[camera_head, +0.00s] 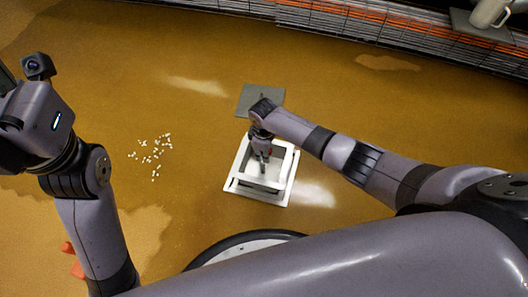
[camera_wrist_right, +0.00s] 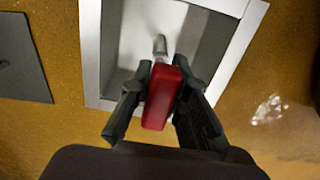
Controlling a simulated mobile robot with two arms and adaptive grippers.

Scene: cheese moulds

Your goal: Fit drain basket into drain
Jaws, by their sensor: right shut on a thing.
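The drain (camera_head: 232,187) is a square with a pale rim set in the brown floor, in the middle of the head view. A white box-like piece, apparently the drain basket (camera_head: 292,162), shows at its opening; I cannot tell how deep it sits. The right wrist view shows a metal rim (camera_wrist_right: 91,60) around grey walls and a white bottom. My right gripper (camera_head: 262,150) is over the opening, shut on a red handle (camera_wrist_right: 163,95) with a short metal rod at its far end. Whether the rod joins the basket is unclear. My left arm shows, but its fingers do not.
A flat grey plate (camera_head: 246,103) lies on the floor just behind the drain; it also shows in the right wrist view (camera_wrist_right: 22,70). Several small white bits (camera_head: 152,150) are scattered to the left. Orange pieces (camera_head: 76,268) lie at the lower left. Wire racking (camera_head: 340,25) lines the back.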

